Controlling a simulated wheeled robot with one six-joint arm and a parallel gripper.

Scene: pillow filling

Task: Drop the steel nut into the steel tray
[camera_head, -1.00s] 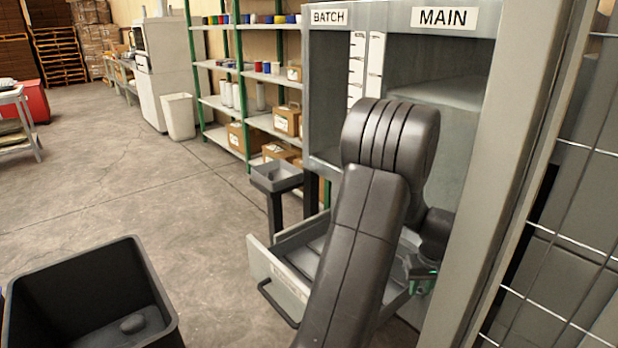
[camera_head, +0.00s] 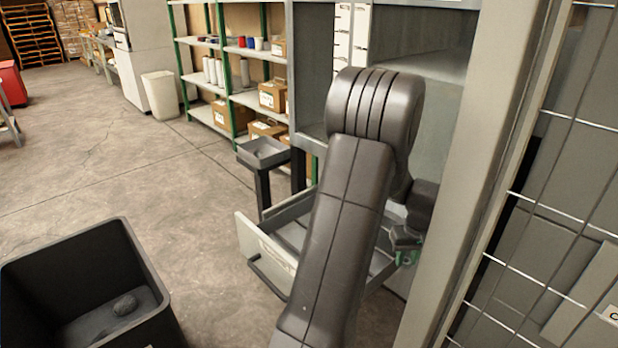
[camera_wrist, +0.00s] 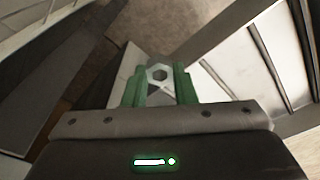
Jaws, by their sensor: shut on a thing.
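My gripper (camera_head: 406,257) with green fingers is at the right side of the open drawer (camera_head: 245,246), partly behind my arm. In the wrist view my gripper (camera_wrist: 159,84) is shut on the steel nut (camera_wrist: 159,75), a grey hexagonal ring between the fingertips. The nut cannot be made out in the head view. A small grey tray (camera_head: 264,153) on a dark stand, which looks like the steel tray, is left of the drawer, beyond it. It looks empty and is apart from my gripper.
The drawer, with dividers, sticks out of the grey cabinet (camera_head: 310,80); its wall also shows in the wrist view (camera_wrist: 215,75). A black bin (camera_head: 140,270) holding a dark lump stands at lower left. Wire mesh (camera_head: 560,200) is at right. The floor between bin and shelves (camera_head: 215,85) is clear.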

